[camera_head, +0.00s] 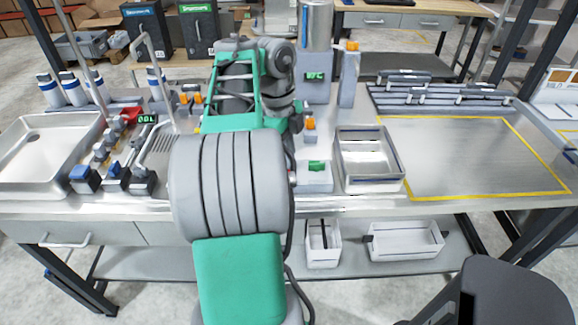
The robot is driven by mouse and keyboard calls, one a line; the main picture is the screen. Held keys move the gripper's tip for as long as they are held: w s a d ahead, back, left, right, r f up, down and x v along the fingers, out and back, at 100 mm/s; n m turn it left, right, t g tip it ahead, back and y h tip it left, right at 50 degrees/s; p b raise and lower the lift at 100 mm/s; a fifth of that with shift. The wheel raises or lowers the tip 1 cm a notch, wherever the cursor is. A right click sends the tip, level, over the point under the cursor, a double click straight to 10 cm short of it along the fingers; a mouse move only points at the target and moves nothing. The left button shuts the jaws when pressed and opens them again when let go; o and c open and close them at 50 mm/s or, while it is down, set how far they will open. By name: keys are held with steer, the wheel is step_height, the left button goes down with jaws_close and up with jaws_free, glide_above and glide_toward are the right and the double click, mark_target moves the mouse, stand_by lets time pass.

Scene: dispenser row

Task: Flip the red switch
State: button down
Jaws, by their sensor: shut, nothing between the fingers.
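A small red part (131,114) shows on the left of the bench, beside a small green-digit display (148,119). It is too small to tell its exact shape or which way it is set. No other red control is clear to me. My own arm rises through the middle of the view and covers the centre of the bench. My gripper is not visible; it is hidden behind the arm or out of frame.
A metal sink (45,150) is at far left, beside blue-topped controls (85,172) and a tall faucet. Right of my arm are a green-topped block (317,167), a metal tray (398,158) and a clear yellow-outlined area (470,160). White bins (405,240) sit below.

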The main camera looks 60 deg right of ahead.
steer(key=shift+f+b, duration=0.7)
steer(key=shift+f, duration=0.05)
step_height(320, 180, up, 7)
steer(key=p, duration=0.6)
stand_by(0.3)
